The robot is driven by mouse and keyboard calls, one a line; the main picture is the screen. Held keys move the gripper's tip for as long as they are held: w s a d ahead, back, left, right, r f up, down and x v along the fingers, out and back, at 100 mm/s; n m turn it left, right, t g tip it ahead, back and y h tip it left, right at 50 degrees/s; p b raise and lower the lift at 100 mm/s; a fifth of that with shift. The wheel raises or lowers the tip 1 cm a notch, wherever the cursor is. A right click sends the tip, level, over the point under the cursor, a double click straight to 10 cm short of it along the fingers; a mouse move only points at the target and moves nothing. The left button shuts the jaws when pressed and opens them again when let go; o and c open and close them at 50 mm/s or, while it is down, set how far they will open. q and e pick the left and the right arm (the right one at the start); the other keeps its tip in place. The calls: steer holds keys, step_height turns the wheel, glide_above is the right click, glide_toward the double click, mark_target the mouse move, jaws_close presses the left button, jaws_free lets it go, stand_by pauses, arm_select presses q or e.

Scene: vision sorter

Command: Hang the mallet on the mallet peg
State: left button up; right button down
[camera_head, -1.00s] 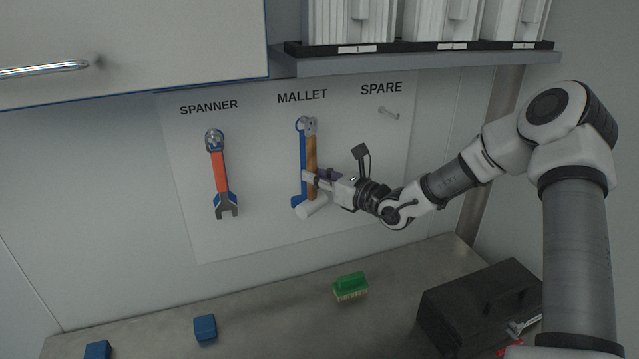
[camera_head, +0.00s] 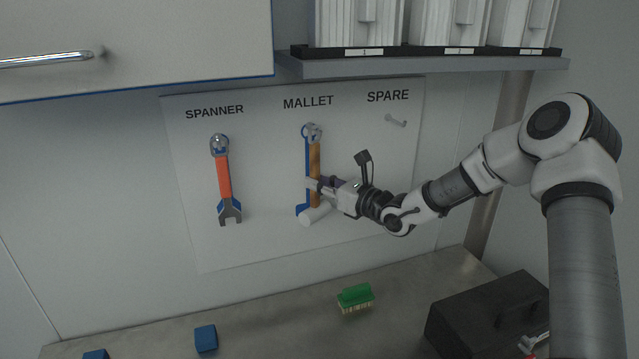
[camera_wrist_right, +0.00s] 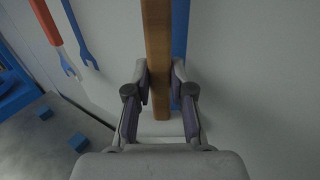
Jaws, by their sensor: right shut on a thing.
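The mallet has a brown wooden handle (camera_head: 315,160) and a pale head (camera_head: 316,216) at its lower end. My left gripper is not in view.
A spanner (camera_head: 223,175) hangs on the left of the board (camera_head: 265,235). The spare peg (camera_head: 395,120) is empty. A shelf (camera_head: 430,66) with white holders is above. Below, the bench (camera_head: 270,310) holds a green brush (camera_head: 356,297), blue blocks (camera_head: 206,339) and a dark toolbox (camera_head: 485,318).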

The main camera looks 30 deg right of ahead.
steer(key=c, duration=0.9)
jaws_free()
steer(key=shift+c, duration=0.2)
steer(key=v, duration=0.7)
steer(key=shift+s, duration=0.3)
steer(key=shift+w, duration=0.1)
